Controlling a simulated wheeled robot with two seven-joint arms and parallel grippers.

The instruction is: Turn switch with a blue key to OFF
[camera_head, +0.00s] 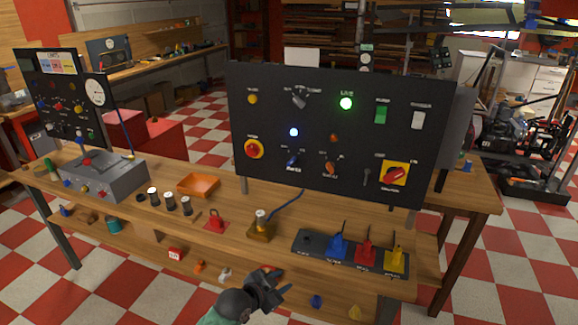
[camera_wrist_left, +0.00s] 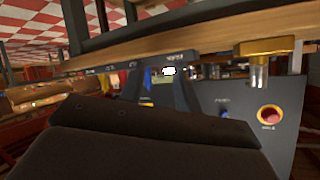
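The upright dark control panel (camera_head: 270,100) stands on the wooden bench. A small blue key switch (camera_head: 292,160) sits low on its left half, below a lit blue lamp (camera_head: 293,132). Its small markings are too blurred to read, so I cannot tell its position. My left gripper (camera_head: 280,284) is low at the front of the bench, well below and apart from the switch. Its dark fingers look spread and empty, and they also show in the left wrist view (camera_wrist_left: 165,92). My right gripper is in neither view.
An orange key switch (camera_head: 330,168), a red-yellow button (camera_head: 254,148), a red rotary switch (camera_head: 394,174) and a lit green lamp (camera_head: 346,103) share the panel. A brass-based block (camera_head: 261,232), red padlock (camera_head: 214,222) and plug strip (camera_head: 308,246) lie along the bench front.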

